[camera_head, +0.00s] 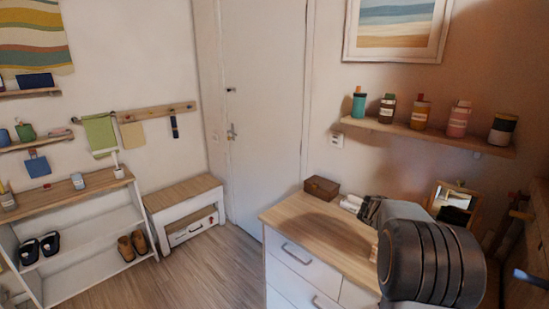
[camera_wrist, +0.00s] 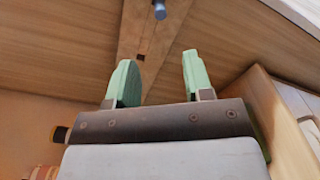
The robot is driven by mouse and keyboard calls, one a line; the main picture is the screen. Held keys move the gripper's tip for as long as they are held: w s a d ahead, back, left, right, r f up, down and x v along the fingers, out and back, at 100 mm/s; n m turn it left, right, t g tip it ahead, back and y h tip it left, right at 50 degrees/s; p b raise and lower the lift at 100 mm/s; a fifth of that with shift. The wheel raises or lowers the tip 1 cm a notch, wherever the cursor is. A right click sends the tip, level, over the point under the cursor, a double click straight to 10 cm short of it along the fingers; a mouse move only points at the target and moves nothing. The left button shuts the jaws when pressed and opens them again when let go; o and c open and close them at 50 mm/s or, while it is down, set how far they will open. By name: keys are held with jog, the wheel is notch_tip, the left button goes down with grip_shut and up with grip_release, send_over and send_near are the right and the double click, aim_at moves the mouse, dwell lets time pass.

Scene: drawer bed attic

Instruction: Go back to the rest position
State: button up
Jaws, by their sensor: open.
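My gripper (camera_wrist: 158,80) shows in the wrist view with its two pale green fingers apart and nothing between them. In the head view my grey and dark arm fills the lower right, in front of the dresser (camera_head: 310,232) and the wall. The arm hides most of the gripper there, so its fingers cannot be made out. The dresser has a wooden top and white drawers, which look shut.
A brown box (camera_head: 321,188) sits on the dresser's back corner, with a small framed mirror (camera_head: 455,203) farther right. A wall shelf (camera_head: 425,136) with several bottles hangs above. A shoe rack (camera_head: 75,225) and a bench (camera_head: 183,205) stand left. The floor (camera_head: 190,270) between is clear.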

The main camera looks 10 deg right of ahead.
jog(key=a+f+n+t+y, duration=0.2)
jog(key=a+f+t, duration=0.15)
jog(key=f, duration=0.25)
jog(key=a+f+n+t+y, duration=0.1)
jog(key=a+f+t+y, duration=0.1)
jog(key=f+t, duration=0.25)
jog(key=s+a+r+n+t+y, duration=0.1)
jog(key=a+t+y, duration=0.5)
jog(key=a, duration=1.8)
jog(key=t, duration=0.4)
jog(key=shift+s+r+n+t+y, duration=0.15)
jog(key=shift+n+t+y, duration=0.15)
jog(key=shift+n+t, duration=0.1)
jog(key=shift+c, duration=0.2)
jog(key=shift+c, duration=0.2)
